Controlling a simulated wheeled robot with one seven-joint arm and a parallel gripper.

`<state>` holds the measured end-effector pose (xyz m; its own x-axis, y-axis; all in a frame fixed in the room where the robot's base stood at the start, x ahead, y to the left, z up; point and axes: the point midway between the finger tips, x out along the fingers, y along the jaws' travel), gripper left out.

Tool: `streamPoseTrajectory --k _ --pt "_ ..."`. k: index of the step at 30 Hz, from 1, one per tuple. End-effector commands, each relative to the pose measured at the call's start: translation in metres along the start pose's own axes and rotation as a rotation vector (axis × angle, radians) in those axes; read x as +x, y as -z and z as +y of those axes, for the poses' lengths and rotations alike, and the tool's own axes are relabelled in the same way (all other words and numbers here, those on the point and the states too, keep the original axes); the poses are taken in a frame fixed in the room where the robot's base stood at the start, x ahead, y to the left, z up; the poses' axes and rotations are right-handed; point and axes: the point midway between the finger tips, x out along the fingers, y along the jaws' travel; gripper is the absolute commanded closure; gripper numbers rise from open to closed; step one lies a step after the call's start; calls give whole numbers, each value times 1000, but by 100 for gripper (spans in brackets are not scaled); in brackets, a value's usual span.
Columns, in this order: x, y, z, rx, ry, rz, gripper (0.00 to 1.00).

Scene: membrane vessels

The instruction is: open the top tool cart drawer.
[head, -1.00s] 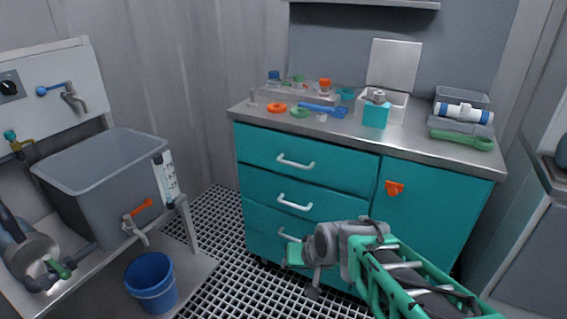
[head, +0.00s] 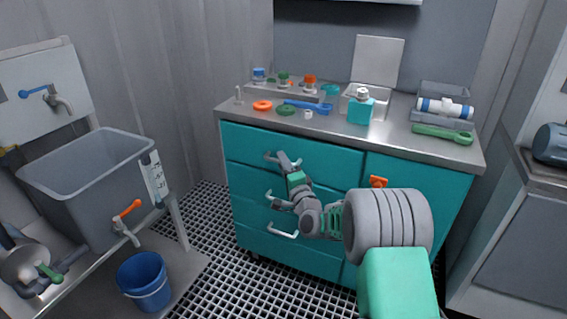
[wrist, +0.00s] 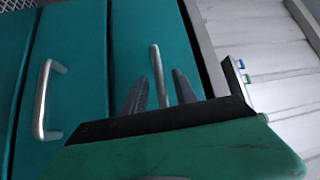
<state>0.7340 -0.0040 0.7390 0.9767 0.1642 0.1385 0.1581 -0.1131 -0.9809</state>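The tool cart (head: 420,205) is teal with a metal top and a stack of drawers on its left side. The top drawer (head: 325,162) looks shut, flush with the front. Its pale bar handle (head: 269,157) is partly hidden behind my gripper (head: 286,162). In the wrist view, the top handle (wrist: 157,70) stands between the two dark fingers of my gripper (wrist: 159,92). The fingers are apart, with a gap showing on each side of the bar. The handle of the drawer below (wrist: 43,100) is to the left in that view.
The metal cart top (head: 395,137) holds rings, a blue wrench (head: 308,106), a teal box (head: 361,110) and a green wrench (head: 441,134). An orange latch (head: 378,181) is on the right door. A grey tank (head: 95,185) and blue bucket (head: 145,281) are left. Grating floor lies between.

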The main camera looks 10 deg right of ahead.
Motion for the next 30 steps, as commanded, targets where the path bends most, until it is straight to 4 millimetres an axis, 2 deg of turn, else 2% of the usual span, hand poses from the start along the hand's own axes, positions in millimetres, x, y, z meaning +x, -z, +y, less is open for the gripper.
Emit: streamPoseTrajectory --k 9,21,30 --pt "5 -1 0 0 0 -1 67" --pt "5 0 0 -1 -1 0 100" --pt "5 0 0 -1 -1 0 100"
